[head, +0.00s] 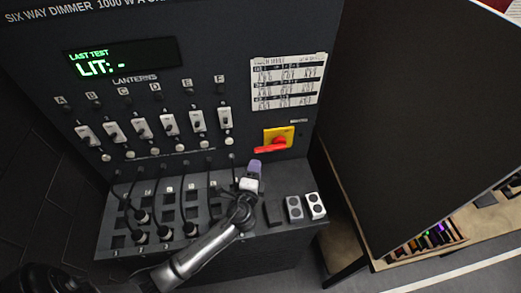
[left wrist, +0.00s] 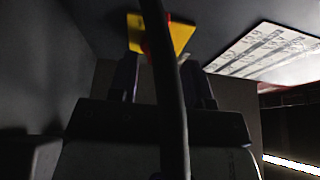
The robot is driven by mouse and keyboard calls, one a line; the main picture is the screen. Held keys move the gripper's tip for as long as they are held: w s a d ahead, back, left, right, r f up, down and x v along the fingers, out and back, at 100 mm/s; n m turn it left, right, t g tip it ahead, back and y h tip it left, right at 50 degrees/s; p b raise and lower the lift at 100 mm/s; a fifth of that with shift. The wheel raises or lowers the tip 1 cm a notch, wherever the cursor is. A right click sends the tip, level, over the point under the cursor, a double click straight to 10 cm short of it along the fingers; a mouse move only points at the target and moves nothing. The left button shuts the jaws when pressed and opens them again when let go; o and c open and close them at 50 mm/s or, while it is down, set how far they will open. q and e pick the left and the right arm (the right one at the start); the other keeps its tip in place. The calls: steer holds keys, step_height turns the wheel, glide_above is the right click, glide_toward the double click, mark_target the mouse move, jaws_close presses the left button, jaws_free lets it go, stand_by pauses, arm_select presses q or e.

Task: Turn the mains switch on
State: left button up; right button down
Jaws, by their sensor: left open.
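The mains switch is a red handle (head: 272,146) on a yellow plate (head: 287,132), at the right of the black dimmer panel. The handle lies nearly level, its end pointing left and slightly down. My left gripper (head: 252,172) is open, just below and left of the handle, seemingly apart from it. In the left wrist view the yellow plate (left wrist: 178,38) is at the top, beyond the open fingers (left wrist: 162,80). A dark cable crosses that view and hides most of the red handle. My right gripper is not in view.
Several white lantern switches (head: 169,125) labelled A to F run across the panel. Black plugs and cables (head: 140,215) stand below, left of my arm. Grey socket blocks (head: 294,208) lie to its right. A printed card (head: 288,82) is above the switch. The display (head: 123,60) reads "LIT: -".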

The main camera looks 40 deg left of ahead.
mark_target(260, 152)
arm_select(q)
steer(key=x, duration=0.8)
steer(key=shift+w+p, duration=0.15)
steer(key=shift+p, duration=0.15)
jaws_close()
